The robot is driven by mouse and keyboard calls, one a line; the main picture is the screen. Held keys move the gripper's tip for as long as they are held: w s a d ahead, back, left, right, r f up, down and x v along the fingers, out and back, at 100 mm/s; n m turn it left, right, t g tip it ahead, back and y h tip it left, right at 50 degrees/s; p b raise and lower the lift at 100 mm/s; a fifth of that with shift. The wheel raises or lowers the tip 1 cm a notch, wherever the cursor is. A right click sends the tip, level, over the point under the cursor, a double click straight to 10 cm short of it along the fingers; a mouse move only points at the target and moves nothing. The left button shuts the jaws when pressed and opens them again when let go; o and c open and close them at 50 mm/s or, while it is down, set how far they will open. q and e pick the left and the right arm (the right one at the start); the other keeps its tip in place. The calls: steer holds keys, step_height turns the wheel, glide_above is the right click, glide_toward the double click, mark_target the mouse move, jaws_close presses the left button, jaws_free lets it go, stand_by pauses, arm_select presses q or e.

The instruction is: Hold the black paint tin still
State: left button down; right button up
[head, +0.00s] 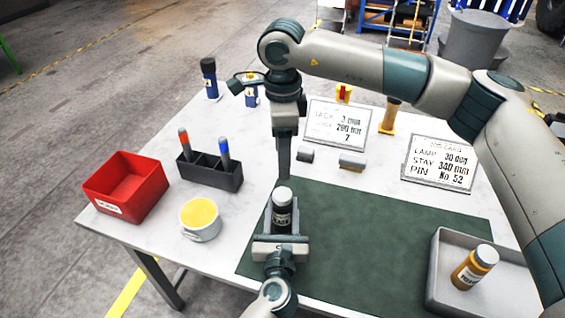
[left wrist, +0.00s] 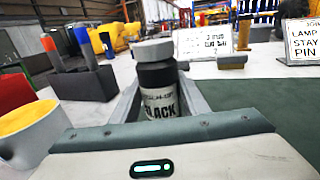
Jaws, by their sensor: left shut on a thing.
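The black paint tin (head: 282,214) with a grey lid and a white label stands upright on or at the left edge of the green mat (head: 350,240). My left gripper (head: 281,236) is shut around it from the near side. In the left wrist view the tin (left wrist: 160,92) sits upright between the two grey fingers, its label reading BLACK. My right gripper (head: 284,160) comes over from the right and points down, its fingertips just above the tin's lid in the head view. Its fingers are seen nearly edge-on, so I cannot tell their opening. The tin's base is hidden.
Left of the tin are a cup of yellow (head: 200,218), a dark holder with pens (head: 210,172) and a red bin (head: 125,187). A grey tray (head: 440,270) with an orange-brown jar (head: 474,267) is at right. Cards (head: 337,128) stand behind. The mat's middle is clear.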

steer(key=shift+r, duration=0.15)
arm_select(q)
steer(key=c, duration=0.9)
jaws_free()
steer(key=shift+c, duration=0.2)
steer(key=shift+s, duration=0.15)
steer(key=s+b, duration=0.1)
steer(key=s, duration=0.4)
steer(key=s+b, duration=0.2)
steer(key=s, duration=0.3)
steer(key=s+b, duration=0.1)
steer(key=s, duration=0.4)
steer(key=shift+s+a+f+b, duration=0.15)
steer(key=shift+s+a+b, duration=0.15)
steer(key=shift+s+b, duration=0.1)
arm_select(e)
step_height(320, 180, down, 5)
steer(key=shift+r, duration=0.15)
arm_select(q)
steer(key=shift+s, duration=0.65)
steer(key=shift+r, duration=0.2)
